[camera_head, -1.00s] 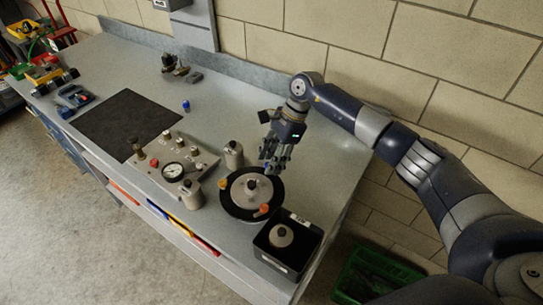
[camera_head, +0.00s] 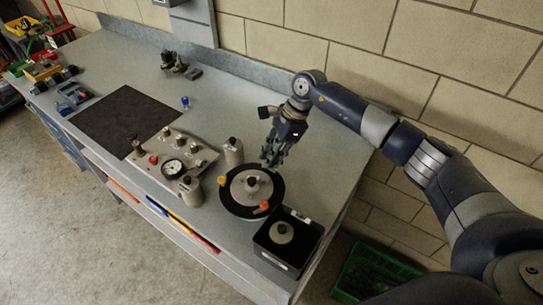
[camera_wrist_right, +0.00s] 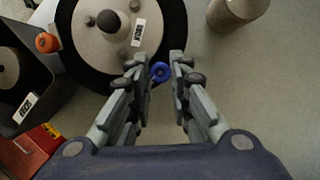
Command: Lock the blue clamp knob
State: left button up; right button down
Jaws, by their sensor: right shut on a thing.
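The blue clamp knob (camera_wrist_right: 160,72) sits at the edge of a round grey plate (camera_wrist_right: 110,50) on a black disc. My right gripper (camera_wrist_right: 158,68) is shut on the blue knob, with one finger on each side of it. In the head view, my right gripper (camera_head: 269,163) points down at the far right edge of the black disc (camera_head: 229,206) and hides the blue knob. The grey plate (camera_head: 243,196) has a dark centre knob. My left gripper is not in view.
A black box (camera_head: 300,248) stands close in front right. A gauge panel (camera_head: 190,150) and grey cylinders (camera_head: 233,152) are to the left. A dark mat (camera_head: 120,118) lies farther left; a wall is behind.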

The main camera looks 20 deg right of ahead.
jog(key=m+t+b, duration=0.1)
jog(key=m, duration=0.1)
jog(key=m+b, duration=0.1)
jog(key=m, duration=0.1)
jog(key=shift+s+t, duration=0.2)
jog(key=shift+t, duration=0.2)
jog(key=m+b, duration=0.1)
jog(key=m, duration=0.1)
jog(key=m+t+h+b, duration=0.1)
jog(key=m, duration=0.1)
jog(key=shift+s+a+f, duration=0.1)
jog(key=shift+a, duration=0.1)
jog(key=m+h+b, duration=0.1)
jog(key=m+b, duration=0.1)
jog(key=m+t+b, duration=0.1)
jog(key=m+b, duration=0.1)
jog(key=m, duration=0.1)
jog(key=shift+s+a+h, duration=0.1)
jog(key=shift+a+h, duration=0.1)
jog(key=shift+h, duration=0.2)
jog(key=shift+a+r+m+t+h+b, duration=0.15)
jog(key=shift+m+h+b, duration=0.15)
jog(key=shift+m+b, duration=0.45)
jog(key=shift+d+r+m+t+h+b, duration=0.15)
jog(key=shift+m+h+b, duration=0.15)
jog(key=shift+m+b, duration=0.45)
jog(key=shift+a+f+m, duration=0.1)
jog(key=shift+m, duration=0.3)
